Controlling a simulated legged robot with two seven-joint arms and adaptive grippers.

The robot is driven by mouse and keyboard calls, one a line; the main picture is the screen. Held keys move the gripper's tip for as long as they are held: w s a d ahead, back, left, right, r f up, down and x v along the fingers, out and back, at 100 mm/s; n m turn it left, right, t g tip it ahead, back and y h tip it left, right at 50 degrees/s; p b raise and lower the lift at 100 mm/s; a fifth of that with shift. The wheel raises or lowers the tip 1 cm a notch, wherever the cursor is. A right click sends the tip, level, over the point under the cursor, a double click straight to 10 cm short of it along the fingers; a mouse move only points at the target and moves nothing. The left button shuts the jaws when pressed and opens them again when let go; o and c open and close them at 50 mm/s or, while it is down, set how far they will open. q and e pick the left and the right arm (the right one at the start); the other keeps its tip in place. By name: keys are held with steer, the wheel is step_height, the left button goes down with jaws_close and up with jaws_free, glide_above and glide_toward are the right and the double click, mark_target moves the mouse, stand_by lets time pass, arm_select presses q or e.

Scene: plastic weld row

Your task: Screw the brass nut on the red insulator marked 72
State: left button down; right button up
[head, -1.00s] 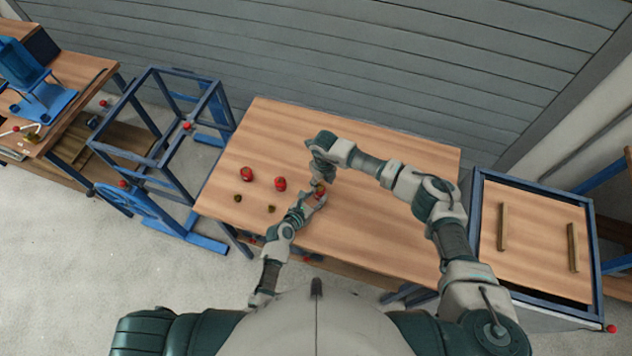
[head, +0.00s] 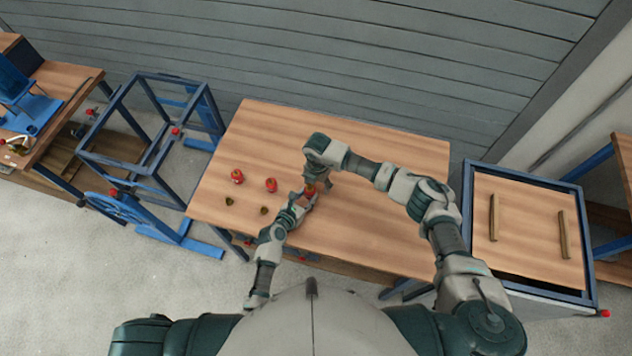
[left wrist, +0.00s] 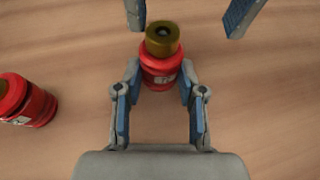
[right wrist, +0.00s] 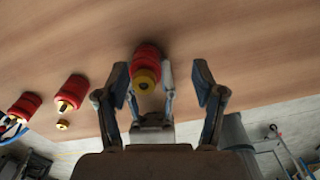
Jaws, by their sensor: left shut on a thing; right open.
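A red insulator (left wrist: 160,72) stands on the table with a brass nut (left wrist: 163,38) on its top. It has a white label, but I cannot read the number. My left gripper (left wrist: 160,75) is shut on the insulator's body from the near side. In the head view my left gripper (head: 303,200) reaches in low from the front. My right gripper (right wrist: 160,72) points down above the nut with its fingers spread. In the right wrist view the nut (right wrist: 145,79) shows between the fingers, closer to the left one, and neither finger appears to touch it.
Two more red insulators (head: 237,176) (head: 271,184) stand on the table to the left. Two loose brass nuts (head: 230,203) (head: 264,211) lie in front of them. The right part of the wooden table (head: 390,220) is clear. A blue frame (head: 150,130) stands at left.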

arm_select(q)
steer(key=shift+d, duration=0.1)
steer(key=shift+a, duration=0.6)
arm_select(e)
steer(key=r, duration=0.3)
steer(key=a+r, duration=0.1)
steer(key=shift+w+r, duration=0.15)
steer(key=shift+r, duration=0.25)
arm_select(q)
steer(key=shift+d, duration=0.55)
steer(key=shift+a, duration=0.2)
steer(key=c, duration=0.9)
jaws_free()
steer(key=shift+a, duration=0.15)
steer(key=o, duration=0.3)
steer(key=shift+a, duration=0.15)
arm_select(e)
step_height(320, 180, up, 7)
steer(key=shift+d, duration=0.3)
steer(key=shift+d, duration=0.1)
